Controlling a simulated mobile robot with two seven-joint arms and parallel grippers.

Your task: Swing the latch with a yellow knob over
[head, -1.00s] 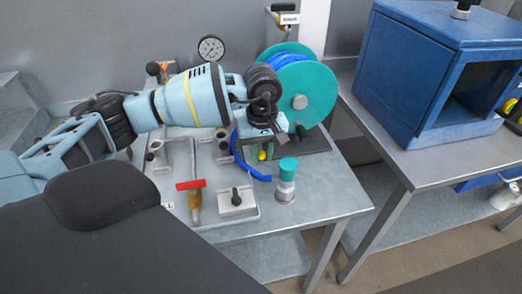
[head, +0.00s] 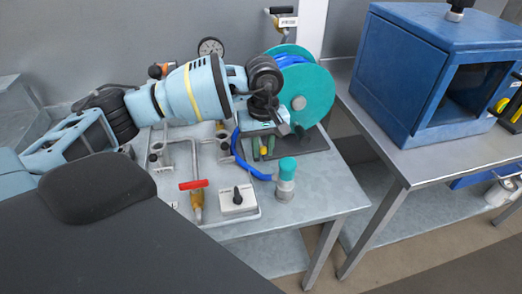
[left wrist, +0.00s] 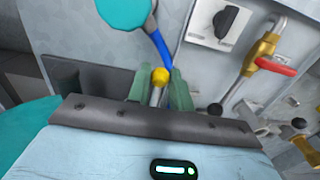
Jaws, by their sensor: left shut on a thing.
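The latch's yellow knob (head: 264,151) shows low between the fingers of my left gripper (head: 263,147), beside the dark plate under the reel. In the left wrist view the yellow knob (left wrist: 160,75) sits on a short pale stem between the two green fingers (left wrist: 161,88), which are shut on it. The rest of the latch is hidden by the gripper. My right gripper is in neither view.
A teal reel (head: 308,92) stands close behind the gripper. A blue hose (head: 244,165) curves past it toward a teal-capped fitting (head: 286,178). A red-handled valve (head: 195,186) and a switch box (head: 238,200) lie to the left. A blue cabinet (head: 395,75) stands right.

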